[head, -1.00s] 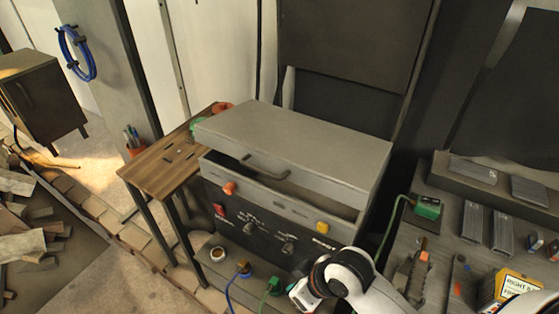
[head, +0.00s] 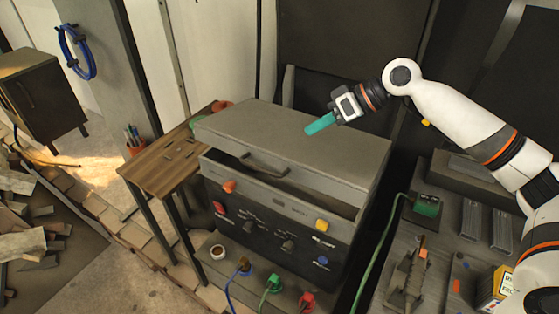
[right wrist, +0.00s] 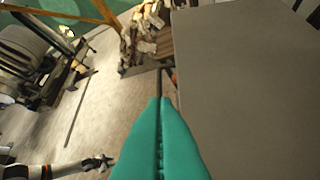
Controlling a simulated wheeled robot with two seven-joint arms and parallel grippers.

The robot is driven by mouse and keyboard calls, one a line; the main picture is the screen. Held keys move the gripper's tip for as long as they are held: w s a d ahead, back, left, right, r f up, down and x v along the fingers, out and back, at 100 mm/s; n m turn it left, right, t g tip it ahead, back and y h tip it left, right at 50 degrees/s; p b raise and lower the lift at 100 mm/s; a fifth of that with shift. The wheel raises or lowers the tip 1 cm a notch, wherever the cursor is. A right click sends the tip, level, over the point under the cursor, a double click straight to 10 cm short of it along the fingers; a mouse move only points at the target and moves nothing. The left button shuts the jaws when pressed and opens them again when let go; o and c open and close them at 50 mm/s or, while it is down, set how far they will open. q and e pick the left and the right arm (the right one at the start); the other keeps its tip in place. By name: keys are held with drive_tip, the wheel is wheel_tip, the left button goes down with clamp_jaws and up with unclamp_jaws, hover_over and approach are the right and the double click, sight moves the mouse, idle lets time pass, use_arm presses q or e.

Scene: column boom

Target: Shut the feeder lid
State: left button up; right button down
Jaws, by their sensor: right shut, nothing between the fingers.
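The feeder is a grey and black box with a control panel (head: 265,226) on its front. Its flat grey feeder lid (head: 270,135) has a front handle (head: 262,166) and stands partly raised, with a dark gap under its front edge. My right gripper (head: 308,130) is shut and empty, its teal fingers over the right rear part of the lid. I cannot tell whether they touch it. In the right wrist view the shut fingers (right wrist: 160,135) point along the left side of the grey lid (right wrist: 245,90). My left gripper is not in the head view.
A wooden side table (head: 165,170) stands left of the feeder. A grey bench (head: 455,245) with a green-corded box (head: 427,206) and metal parts is at the right. Coloured plugs with cables are below the panel.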

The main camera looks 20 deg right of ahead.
drive_tip(key=p, duration=0.4)
hover_over(279, 162)
drive_tip(key=s, duration=0.2)
wheel_tip(279, 162, down, 6)
drive_tip(key=f, duration=0.1)
drive_tip(key=f+p, duration=0.1)
drive_tip(key=f, duration=0.1)
drive_tip(key=shift+s+a+p, duration=0.25)
drive_tip(key=shift+a+p, duration=0.05)
drive_tip(key=shift+a, duration=0.1)
drive_tip(key=shift+s+a+f, duration=0.1)
drive_tip(key=shift+s+f, duration=0.1)
drive_tip(key=shift+f, duration=0.35)
drive_tip(key=shift+w, duration=0.1)
